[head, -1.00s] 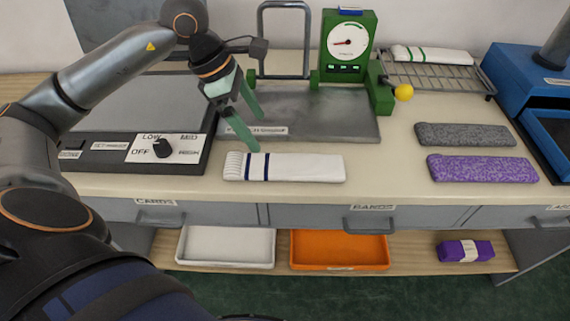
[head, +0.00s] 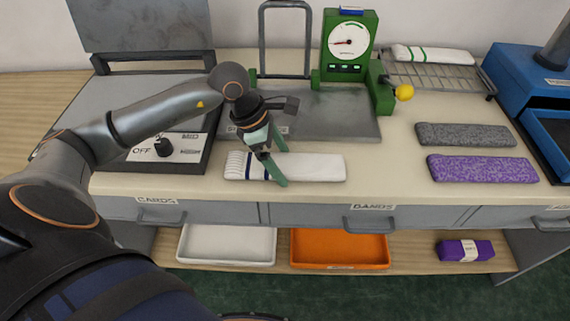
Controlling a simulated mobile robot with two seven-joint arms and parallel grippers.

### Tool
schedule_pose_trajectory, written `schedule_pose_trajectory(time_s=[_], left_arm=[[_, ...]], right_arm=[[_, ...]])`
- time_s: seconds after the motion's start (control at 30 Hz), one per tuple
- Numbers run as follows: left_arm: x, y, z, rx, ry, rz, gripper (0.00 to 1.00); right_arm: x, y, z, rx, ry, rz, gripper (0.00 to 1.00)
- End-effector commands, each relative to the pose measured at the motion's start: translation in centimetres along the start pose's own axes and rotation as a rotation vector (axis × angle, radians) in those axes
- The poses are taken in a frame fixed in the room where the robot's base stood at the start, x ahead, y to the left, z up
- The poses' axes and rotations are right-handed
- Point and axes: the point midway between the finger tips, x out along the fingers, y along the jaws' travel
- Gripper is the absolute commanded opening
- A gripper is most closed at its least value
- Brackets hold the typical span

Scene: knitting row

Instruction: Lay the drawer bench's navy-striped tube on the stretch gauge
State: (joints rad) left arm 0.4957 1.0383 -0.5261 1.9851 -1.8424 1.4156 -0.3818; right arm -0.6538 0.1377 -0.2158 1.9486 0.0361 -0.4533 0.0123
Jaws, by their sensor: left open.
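The white tube with navy stripes (head: 315,168) lies flat near the bench's front edge, above the drawers. My left gripper (head: 282,168) is open, pointing down over the tube's striped left part; its fingers hide some of the stripes. I cannot tell whether the fingers touch the tube. The stretch gauge (head: 348,45), green with a white dial, stands at the back, with a grey metal plate (head: 340,112) in front of it and a grey frame at its left. The plate's bare surface shows behind the gripper. My right gripper is not in view.
A press with a dial panel (head: 190,140) stands left. A grey speckled piece (head: 465,135) and a purple one (head: 482,168) lie right. A wire rack (head: 430,78) holds a green-striped white tube (head: 432,54). White (head: 228,262) and orange (head: 340,265) trays sit on the lower shelf.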

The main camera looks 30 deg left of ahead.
Motion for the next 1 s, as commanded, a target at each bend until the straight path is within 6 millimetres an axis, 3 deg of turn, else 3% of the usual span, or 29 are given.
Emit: schedule_pose_trajectory(time_s=[0.1, 0.67, 1.0], left_arm=[[-0.02, 0.0, 0.0, 0.0, 0.0, 0.0, 0.99], [-0.08, 0.0, 0.02, 0.0, 0.0, 0.0, 0.36], [-0.4, 0.04, 0.16, 0.001, -0.001, 0.001, 0.34]], right_arm=[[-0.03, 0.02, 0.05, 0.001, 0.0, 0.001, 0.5], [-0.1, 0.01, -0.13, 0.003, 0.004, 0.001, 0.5], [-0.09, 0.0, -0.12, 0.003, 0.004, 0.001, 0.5]])
